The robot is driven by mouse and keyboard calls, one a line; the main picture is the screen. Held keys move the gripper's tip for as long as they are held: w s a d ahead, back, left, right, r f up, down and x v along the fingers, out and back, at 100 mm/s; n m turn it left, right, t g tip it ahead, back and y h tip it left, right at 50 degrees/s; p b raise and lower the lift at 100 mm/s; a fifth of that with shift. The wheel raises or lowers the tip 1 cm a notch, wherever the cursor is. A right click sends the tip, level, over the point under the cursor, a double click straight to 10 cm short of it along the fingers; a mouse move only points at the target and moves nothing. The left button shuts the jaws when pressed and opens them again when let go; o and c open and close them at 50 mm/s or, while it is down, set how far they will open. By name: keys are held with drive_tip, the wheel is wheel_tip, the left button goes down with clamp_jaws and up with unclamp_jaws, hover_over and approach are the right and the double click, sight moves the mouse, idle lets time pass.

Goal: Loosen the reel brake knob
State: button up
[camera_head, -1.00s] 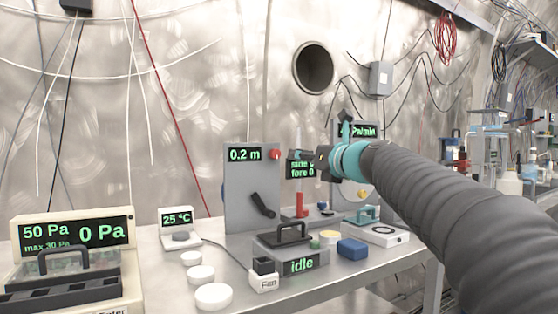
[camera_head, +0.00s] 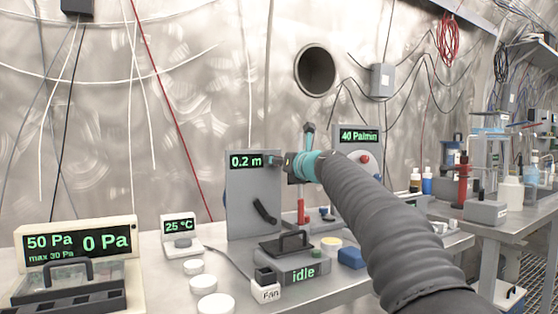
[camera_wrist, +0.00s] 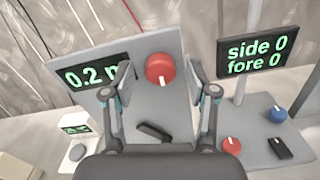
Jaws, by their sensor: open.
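The reel stands as a grey upright panel (camera_head: 238,195) with a green "0.2 m" display (camera_head: 246,161) and a black crank handle (camera_head: 264,210). In the wrist view, a round red knob (camera_wrist: 160,67) with a white mark at its lower edge sits on this panel, right of the display. My gripper (camera_head: 275,161) is at the knob, which it hides in the head view. In the wrist view my gripper (camera_wrist: 161,78) is open, with one finger on either side of the knob and visible gaps between. The crank handle also shows below the knob (camera_wrist: 154,132).
A "side 0 fore 0" display (camera_wrist: 257,52) on a post stands close at right. Below it are another red knob (camera_wrist: 232,145) and a blue knob (camera_wrist: 279,112). A "40 Pa/min" panel (camera_head: 359,136) stands behind my arm. An "idle" box (camera_head: 302,274) sits in front.

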drive_tip(key=shift+w, duration=0.1)
drive_tip(key=shift+c, duration=0.3)
clamp_jaws()
